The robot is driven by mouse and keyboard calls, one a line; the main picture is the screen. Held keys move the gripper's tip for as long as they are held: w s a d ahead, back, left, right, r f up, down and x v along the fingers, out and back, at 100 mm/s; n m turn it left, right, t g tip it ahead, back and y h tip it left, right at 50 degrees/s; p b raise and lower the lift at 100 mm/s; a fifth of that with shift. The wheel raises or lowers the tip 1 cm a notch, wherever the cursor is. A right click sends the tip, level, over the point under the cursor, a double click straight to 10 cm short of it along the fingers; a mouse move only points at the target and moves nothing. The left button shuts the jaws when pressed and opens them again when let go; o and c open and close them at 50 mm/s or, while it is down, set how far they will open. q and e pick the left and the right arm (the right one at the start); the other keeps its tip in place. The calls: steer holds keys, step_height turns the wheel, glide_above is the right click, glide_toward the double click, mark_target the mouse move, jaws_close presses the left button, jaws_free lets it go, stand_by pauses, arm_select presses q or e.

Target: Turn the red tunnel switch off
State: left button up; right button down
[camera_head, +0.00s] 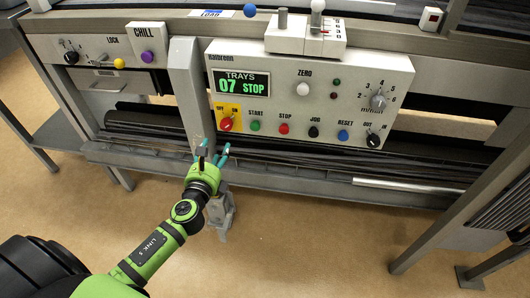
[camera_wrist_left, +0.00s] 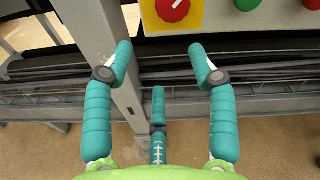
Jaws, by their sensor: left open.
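A red rotary knob (camera_head: 226,124) sits on a yellow plate marked OFF at left and ON at right, on the front of the grey control panel. Its white pointer mark shows in part in the left wrist view, where the red knob (camera_wrist_left: 172,8) is cut by the top edge; I cannot tell its setting for sure. My left gripper (camera_head: 214,150) is just below the knob, apart from it. Its teal fingers are spread and empty, and the left wrist view shows the open gripper (camera_wrist_left: 160,62) below the yellow plate. My right gripper is not in view.
A green START button (camera_head: 255,126) and a red STOP button (camera_head: 284,129) are right of the knob. The display (camera_head: 240,83) reads TRAYS 07 STOP. A grey post (camera_head: 188,90) stands close left of the panel. A metal rail (camera_head: 300,178) runs below.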

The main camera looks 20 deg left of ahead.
mark_target(225, 128)
arm_select(q)
steer(key=shift+m+t, duration=0.6)
steer(key=shift+m, duration=0.2)
steer(key=w+r, duration=0.1)
steer(key=w, duration=0.1)
steer(key=w+r, duration=0.1)
steer(key=w, duration=0.2)
steer(key=w+r, duration=0.1)
steer(key=w, duration=0.1)
steer(key=shift+w, duration=0.25)
steer(key=shift+c, duration=0.4)
steer(key=c, duration=1.1)
